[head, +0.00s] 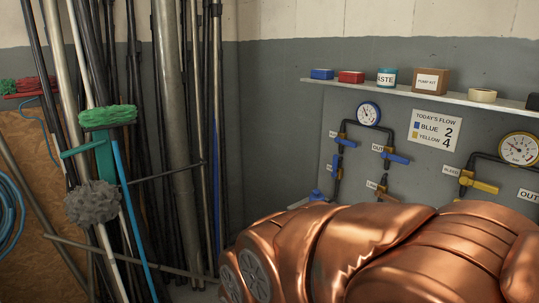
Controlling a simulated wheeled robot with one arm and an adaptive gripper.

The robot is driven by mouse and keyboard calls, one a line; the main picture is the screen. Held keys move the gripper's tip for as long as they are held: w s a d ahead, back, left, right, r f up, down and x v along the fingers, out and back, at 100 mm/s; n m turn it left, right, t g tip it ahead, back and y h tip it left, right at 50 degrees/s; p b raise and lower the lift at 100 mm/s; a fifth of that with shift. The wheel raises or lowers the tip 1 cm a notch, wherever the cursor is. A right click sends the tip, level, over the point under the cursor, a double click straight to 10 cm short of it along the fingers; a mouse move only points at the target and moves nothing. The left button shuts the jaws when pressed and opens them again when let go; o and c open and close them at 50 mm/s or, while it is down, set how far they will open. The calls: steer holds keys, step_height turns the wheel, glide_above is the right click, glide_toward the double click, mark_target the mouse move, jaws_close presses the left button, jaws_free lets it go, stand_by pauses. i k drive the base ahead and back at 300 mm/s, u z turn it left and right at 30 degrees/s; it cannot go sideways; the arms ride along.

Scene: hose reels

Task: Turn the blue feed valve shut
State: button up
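The grey wall panel at the right has dark pipes with blue-handled valves below a blue-rimmed gauge (369,114). One blue handle (346,142) lies roughly crosswise on the left pipe, beside a small label too small to read. Another blue handle (396,159) sits beside a label reading OUT. A further blue handle (336,172) stands roughly along the left pipe, lower down. I cannot read which one is marked feed. My copper-coloured arm fills the lower right and hides the lower panel. My gripper is not in view.
A shelf (430,95) above the panel holds small boxes and tins. A sign (435,130) reads blue 2, yellow 4. Yellow valves (480,184) and a second gauge (518,149) are at right. Poles and brushes (107,117) crowd the left.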

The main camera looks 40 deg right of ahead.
mark_target(335, 174)
steer(key=u, duration=0.3)
steer(key=i, duration=0.8)
steer(key=z, duration=0.6)
steer(key=i, duration=0.8)
steer(key=z, duration=0.75)
